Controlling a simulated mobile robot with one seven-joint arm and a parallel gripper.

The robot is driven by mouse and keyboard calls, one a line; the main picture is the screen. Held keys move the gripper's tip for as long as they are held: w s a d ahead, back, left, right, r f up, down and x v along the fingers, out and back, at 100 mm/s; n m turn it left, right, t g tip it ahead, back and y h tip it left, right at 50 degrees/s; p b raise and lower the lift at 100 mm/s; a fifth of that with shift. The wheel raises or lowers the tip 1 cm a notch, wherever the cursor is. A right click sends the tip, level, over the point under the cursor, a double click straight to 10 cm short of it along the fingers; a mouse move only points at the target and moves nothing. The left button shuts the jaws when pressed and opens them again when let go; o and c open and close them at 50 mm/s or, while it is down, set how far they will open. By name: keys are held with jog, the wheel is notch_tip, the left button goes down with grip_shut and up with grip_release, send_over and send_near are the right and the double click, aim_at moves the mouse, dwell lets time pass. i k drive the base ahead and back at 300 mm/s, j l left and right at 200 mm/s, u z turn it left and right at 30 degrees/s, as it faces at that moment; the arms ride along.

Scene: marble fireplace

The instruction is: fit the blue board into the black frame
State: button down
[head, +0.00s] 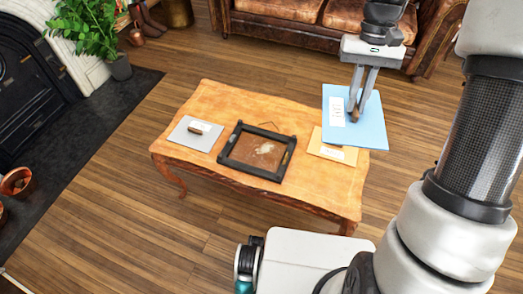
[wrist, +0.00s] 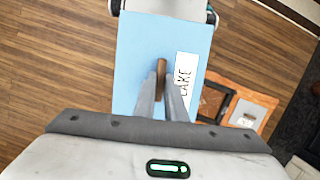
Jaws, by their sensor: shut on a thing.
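The blue board (head: 370,132) is a light blue flat panel with a white label and a brown knob (wrist: 161,72). My gripper (head: 355,114) is shut on this knob and holds the board above the table's right end. The label reads "LAKE" in the wrist view, its start partly covered by a finger. The black frame (head: 229,141) lies flat on the table, left of the board, with a brown inside and a pale patch. The frame also shows at the right of the wrist view (wrist: 229,103). The board and the frame are apart.
The wooden table (head: 215,95) also bears a grey board (head: 184,134) with a knob and label at left, and a yellow-orange board (head: 322,146) with a label, partly below the blue board. A leather sofa (head: 280,28) stands behind; a plant (head: 85,25) and fireplace are at left.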

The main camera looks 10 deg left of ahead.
aim_at(258, 151)
jog(key=j, duration=0.75)
jog(key=i+j, duration=0.1)
jog(key=j, duration=0.25)
jog(key=j+u, duration=0.1)
jog(key=j, duration=0.25)
jog(key=i+j, duration=0.15)
jog(key=j, duration=0.2)
jog(key=j+u, duration=0.05)
